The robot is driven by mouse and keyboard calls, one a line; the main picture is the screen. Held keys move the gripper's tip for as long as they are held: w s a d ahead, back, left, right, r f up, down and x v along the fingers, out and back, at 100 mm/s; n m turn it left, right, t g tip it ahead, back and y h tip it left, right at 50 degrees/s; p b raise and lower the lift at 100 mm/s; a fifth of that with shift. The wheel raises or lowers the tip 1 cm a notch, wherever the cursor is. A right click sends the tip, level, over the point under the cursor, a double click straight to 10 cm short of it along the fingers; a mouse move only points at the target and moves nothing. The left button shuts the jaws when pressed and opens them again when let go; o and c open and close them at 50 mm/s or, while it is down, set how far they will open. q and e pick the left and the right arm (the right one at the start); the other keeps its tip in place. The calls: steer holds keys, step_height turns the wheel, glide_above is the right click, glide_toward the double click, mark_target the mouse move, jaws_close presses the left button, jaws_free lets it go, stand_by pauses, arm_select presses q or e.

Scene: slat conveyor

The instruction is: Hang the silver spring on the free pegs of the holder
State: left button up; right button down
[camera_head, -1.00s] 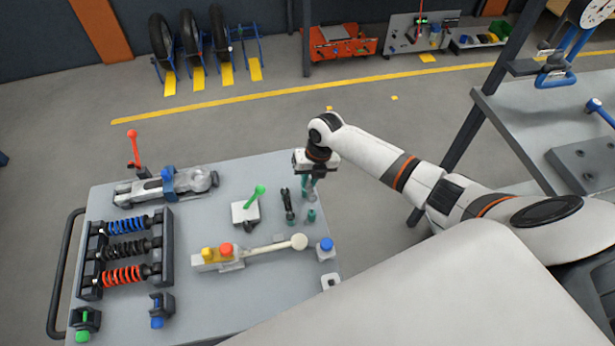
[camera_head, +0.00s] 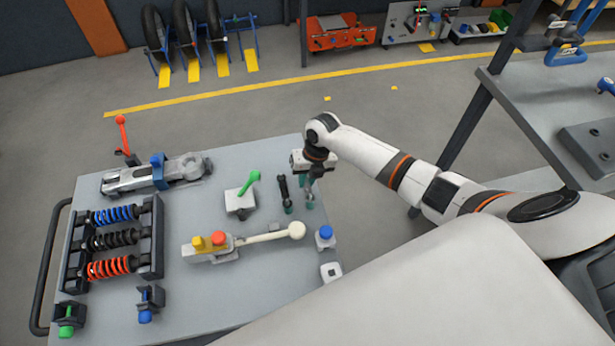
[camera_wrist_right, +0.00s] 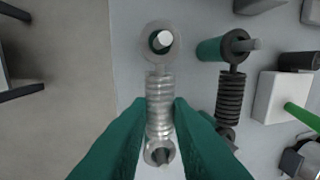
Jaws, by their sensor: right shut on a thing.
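The silver spring (camera_wrist_right: 160,103) is between the teal fingers of my right gripper (camera_wrist_right: 160,112), which is shut on it. It also shows below my right gripper (camera_head: 311,176) in the head view (camera_head: 309,193). In the wrist view, a pale peg tip shows inside its upper eye and a grey tip at its lower eye. I cannot tell how far down the eyes sit. The holder's teal peg (camera_wrist_right: 209,49) beside it bears a black spring (camera_wrist_right: 231,97), which lies parallel to the silver one. In the head view, this black spring (camera_head: 284,190) is left of my right gripper.
A grey bench (camera_head: 215,290) carries the parts. A green-handled block (camera_head: 241,200) and a long cream lever (camera_head: 268,236) are close by. A rack of blue, black and red springs (camera_head: 157,240) stands at left. Open floor lies beyond the bench's right edge.

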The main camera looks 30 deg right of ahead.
stand_by(0.4)
steer(key=c, duration=1.2)
jaws_free()
steer(key=shift+c, duration=0.2)
step_height(320, 180, up, 12)
steer(key=d, duration=0.2)
steer(key=shift+s+d+f, duration=0.15)
steer(key=shift+s, duration=0.15)
